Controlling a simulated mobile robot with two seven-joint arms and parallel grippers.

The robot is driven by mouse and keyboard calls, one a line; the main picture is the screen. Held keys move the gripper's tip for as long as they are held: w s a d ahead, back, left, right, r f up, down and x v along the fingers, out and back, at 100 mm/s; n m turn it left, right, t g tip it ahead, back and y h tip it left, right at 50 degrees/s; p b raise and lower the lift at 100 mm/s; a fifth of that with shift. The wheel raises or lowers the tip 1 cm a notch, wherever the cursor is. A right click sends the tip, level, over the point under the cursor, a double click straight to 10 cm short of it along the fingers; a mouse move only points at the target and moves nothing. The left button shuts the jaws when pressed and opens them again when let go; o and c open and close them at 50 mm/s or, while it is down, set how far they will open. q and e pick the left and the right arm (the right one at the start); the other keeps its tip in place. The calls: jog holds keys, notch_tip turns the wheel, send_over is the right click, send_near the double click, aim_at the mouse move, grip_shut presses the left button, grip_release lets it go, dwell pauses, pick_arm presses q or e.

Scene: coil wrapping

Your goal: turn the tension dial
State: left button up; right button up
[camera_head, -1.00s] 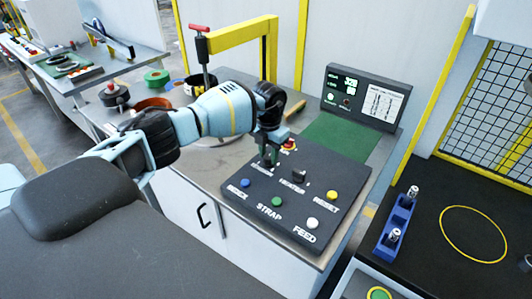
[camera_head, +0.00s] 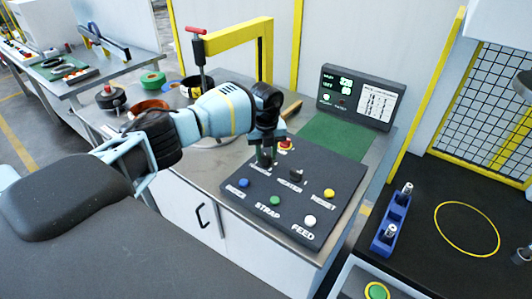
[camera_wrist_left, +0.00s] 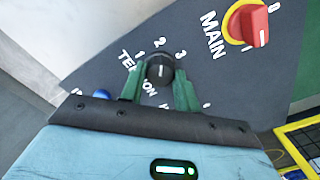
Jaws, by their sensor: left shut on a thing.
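The tension dial (camera_wrist_left: 160,69) is a round black knob with a white mark, on the dark control panel (camera_head: 322,207). In the left wrist view it sits between the green fingers of my left gripper (camera_wrist_left: 160,88), which is shut on it. Its mark points up toward the number 2. In the head view my left gripper (camera_head: 265,156) reaches down to the panel's upper left and mostly hides the dial. My right gripper does not show.
The panel also bears a heater knob (camera_head: 296,174), a red and yellow main switch (camera_wrist_left: 250,24), and blue (camera_head: 244,183), green (camera_head: 275,201), white (camera_head: 310,221) and yellow (camera_head: 329,193) buttons. A display box (camera_head: 361,96) stands behind. A blue holder (camera_head: 391,226) is at right.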

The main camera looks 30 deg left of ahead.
aim_at(266, 156)
pick_arm(q)
jog(key=shift+n, duration=0.6)
jog(key=o, duration=1)
jog(key=shift+c, duration=0.2)
jog(key=shift+r, duration=0.15)
notch_tip(266, 156, up, 8)
jog(key=shift+f, duration=0.2)
